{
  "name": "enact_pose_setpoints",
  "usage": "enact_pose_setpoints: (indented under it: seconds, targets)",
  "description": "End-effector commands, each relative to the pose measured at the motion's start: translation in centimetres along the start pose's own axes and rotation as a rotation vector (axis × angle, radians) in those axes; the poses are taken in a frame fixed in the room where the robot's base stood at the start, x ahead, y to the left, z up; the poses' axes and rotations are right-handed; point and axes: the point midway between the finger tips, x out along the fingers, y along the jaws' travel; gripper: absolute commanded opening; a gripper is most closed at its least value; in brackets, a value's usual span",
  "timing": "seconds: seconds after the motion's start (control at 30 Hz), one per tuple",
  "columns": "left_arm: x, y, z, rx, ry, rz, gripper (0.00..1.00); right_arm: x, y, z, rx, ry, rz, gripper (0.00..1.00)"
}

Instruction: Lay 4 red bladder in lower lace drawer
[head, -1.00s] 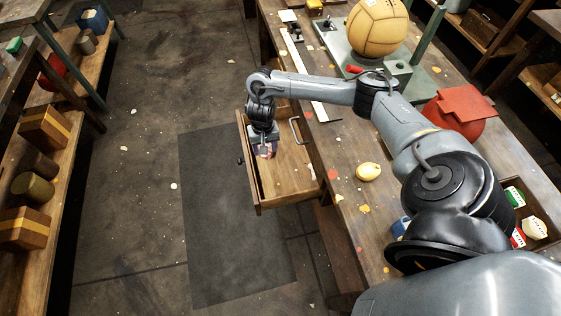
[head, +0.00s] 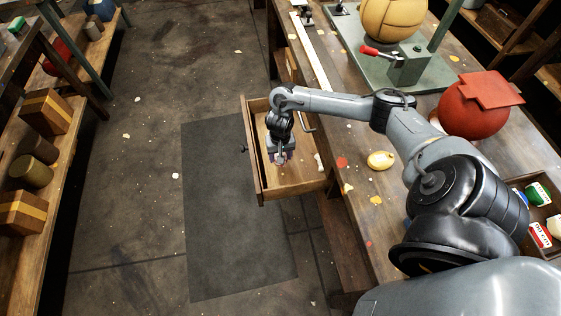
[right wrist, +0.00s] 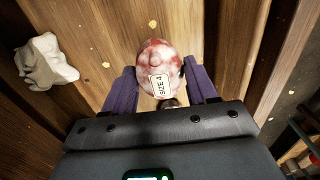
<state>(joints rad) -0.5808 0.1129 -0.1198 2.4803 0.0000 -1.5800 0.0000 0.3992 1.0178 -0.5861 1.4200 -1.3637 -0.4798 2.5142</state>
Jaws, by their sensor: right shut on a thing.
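My right gripper (head: 279,158) is over the open wooden drawer (head: 301,188) at the workbench's left side. It is shut on a mottled red-and-white bladder (right wrist: 160,58) with a white "SIZE 4" label, which sits between the purple fingers in the right wrist view. The drawer's plank floor (right wrist: 112,35) shows beneath the bladder; I cannot tell whether the bladder touches it. In the head view the bladder is mostly hidden by the gripper. My left gripper is not in view.
A crumpled white piece (right wrist: 45,62) lies left of the gripper in the wrist view.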

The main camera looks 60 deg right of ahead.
Motion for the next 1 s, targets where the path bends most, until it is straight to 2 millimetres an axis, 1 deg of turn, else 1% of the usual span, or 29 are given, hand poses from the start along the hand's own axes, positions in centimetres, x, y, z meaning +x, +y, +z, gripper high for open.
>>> enact_pose_setpoints:
  seconds: [0.03, 0.1, 0.2, 0.27, 0.73, 0.77, 0.9, 1.0]
  targets:
    - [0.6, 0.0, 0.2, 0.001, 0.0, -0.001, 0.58, 1.0, 0.0, 0.1, 0.0, -0.002, 0.002, 0.26]
    - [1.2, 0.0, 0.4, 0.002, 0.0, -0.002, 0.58, 2.1, 0.0, 0.1, -0.001, -0.002, 0.002, 0.26]
    - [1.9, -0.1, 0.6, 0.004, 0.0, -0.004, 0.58, 3.5, 0.0, 0.0, 0.001, -0.001, 0.001, 0.26]
    - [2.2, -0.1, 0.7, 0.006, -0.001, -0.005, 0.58, 4.0, 0.0, 0.0, 0.0, -0.001, 0.001, 0.26]
    - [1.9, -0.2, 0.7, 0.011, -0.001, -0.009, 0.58, 4.4, 0.0, 0.1, 0.001, -0.002, 0.0, 0.26]
    - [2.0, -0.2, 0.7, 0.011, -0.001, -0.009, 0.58, 4.4, 0.0, 0.0, 0.0, -0.001, 0.0, 0.62]
    - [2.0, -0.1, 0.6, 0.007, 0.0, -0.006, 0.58, 4.4, 0.0, 0.0, 0.0, -0.001, 0.0, 0.83]
    - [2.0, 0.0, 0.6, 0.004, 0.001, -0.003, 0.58, 4.4, 0.0, 0.0, 0.0, -0.001, 0.001, 0.83]
